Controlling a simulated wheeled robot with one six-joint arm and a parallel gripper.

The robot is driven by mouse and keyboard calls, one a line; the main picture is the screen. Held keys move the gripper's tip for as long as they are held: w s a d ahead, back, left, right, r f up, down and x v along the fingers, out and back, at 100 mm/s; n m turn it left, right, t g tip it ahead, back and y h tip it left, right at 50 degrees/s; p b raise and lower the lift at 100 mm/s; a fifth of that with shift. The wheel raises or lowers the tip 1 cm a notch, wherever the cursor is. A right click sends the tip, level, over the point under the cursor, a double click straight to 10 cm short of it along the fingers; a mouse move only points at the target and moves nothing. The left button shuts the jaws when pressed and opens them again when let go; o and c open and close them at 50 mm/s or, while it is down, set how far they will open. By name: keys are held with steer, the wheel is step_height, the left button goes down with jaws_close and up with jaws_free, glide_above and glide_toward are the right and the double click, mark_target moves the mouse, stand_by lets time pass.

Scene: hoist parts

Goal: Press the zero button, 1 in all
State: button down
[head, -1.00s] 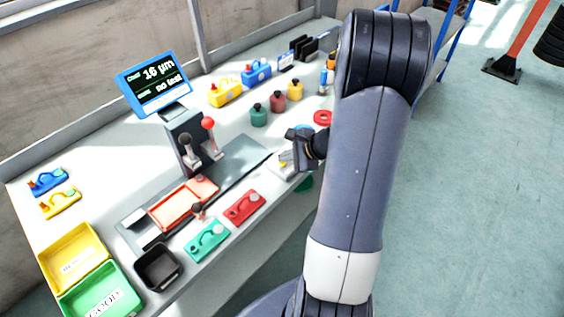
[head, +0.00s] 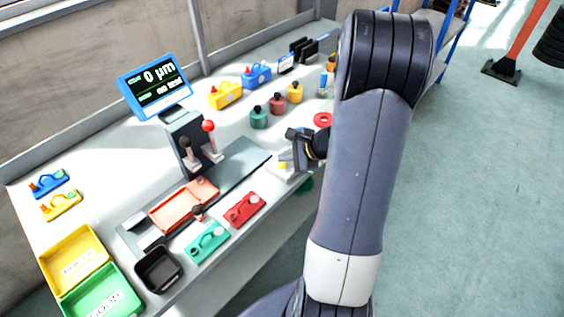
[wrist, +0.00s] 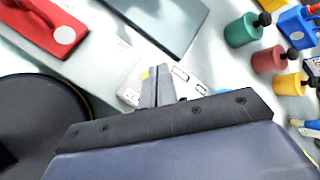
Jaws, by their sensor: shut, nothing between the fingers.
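A white box (head: 277,173) with a small yellow spot stands near the front edge of the bench. In the head view my gripper (head: 296,160) is partly covered by my arm. The blue-framed display (head: 155,85) reads 0 µm; its lower line is too blurred to read.
A stand with a red-knobbed lever (head: 208,127) is left of the gripper. Red (head: 244,209) and green (head: 207,242) parts lie along the front edge. Several coloured weights, such as a green one (head: 258,118), stand behind. Yellow (head: 73,258) and green bins are at left.

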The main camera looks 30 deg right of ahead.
mark_target(286, 166)
steer(key=shift+r, duration=0.25)
step_height(286, 166, up, 5)
steer(key=p, duration=0.3)
steer(key=shift+p, duration=0.4)
steer(key=shift+s+a+f, duration=0.1)
steer(key=shift+f, duration=0.05)
stand_by(0.6)
